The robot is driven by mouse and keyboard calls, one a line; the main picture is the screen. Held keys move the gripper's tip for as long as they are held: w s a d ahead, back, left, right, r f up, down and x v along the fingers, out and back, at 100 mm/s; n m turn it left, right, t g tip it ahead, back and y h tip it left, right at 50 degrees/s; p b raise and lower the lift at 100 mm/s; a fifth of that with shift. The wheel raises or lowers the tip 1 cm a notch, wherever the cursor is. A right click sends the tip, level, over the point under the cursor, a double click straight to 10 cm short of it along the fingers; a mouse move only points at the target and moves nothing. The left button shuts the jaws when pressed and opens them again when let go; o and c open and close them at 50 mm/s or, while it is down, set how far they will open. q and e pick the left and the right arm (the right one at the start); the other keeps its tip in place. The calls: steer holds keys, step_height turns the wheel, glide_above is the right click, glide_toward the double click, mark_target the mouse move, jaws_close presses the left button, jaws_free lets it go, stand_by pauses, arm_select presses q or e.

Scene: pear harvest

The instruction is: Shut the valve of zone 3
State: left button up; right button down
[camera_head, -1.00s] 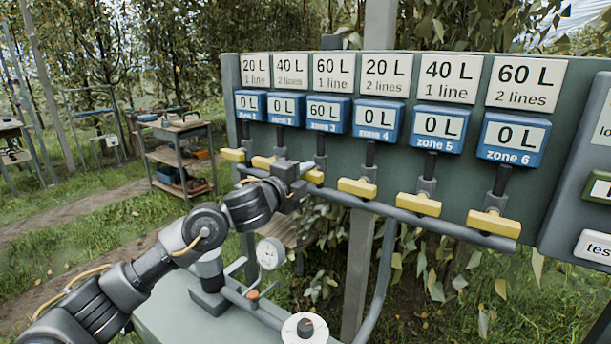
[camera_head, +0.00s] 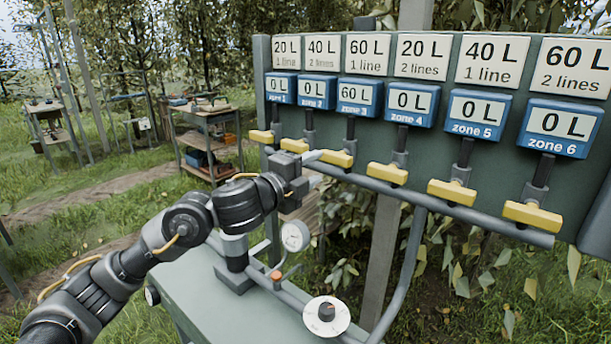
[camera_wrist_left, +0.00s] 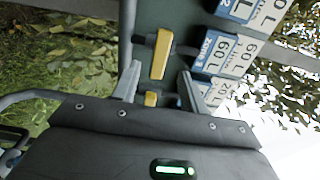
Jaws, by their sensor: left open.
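The zone 3 valve has a yellow bar handle (camera_head: 336,158) on the pipe, below the blue zone 3 display (camera_head: 354,95), which reads 60 L. My left gripper (camera_head: 317,168) is open, with its fingertips just left of and below that handle. In the left wrist view, the open left gripper (camera_wrist_left: 158,71) has the near end of the zone 3 handle (camera_wrist_left: 162,52) between its fingertips in the picture. I cannot tell whether they touch. A second yellow handle (camera_wrist_left: 150,99) shows lower between the fingers. My right gripper is not in view.
Neighbouring yellow handles of zone 2 (camera_head: 295,145) and zone 4 (camera_head: 387,173) sit close on either side. The grey pipe (camera_head: 415,197) runs below the panel. A gauge (camera_head: 295,236) and a white dial (camera_head: 326,316) stand below my arm. A shelf cart (camera_head: 205,140) stands farther back.

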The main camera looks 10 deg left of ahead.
arm_select(q)
steer(key=shift+v, duration=1.1)
steer(key=shift+f, duration=0.15)
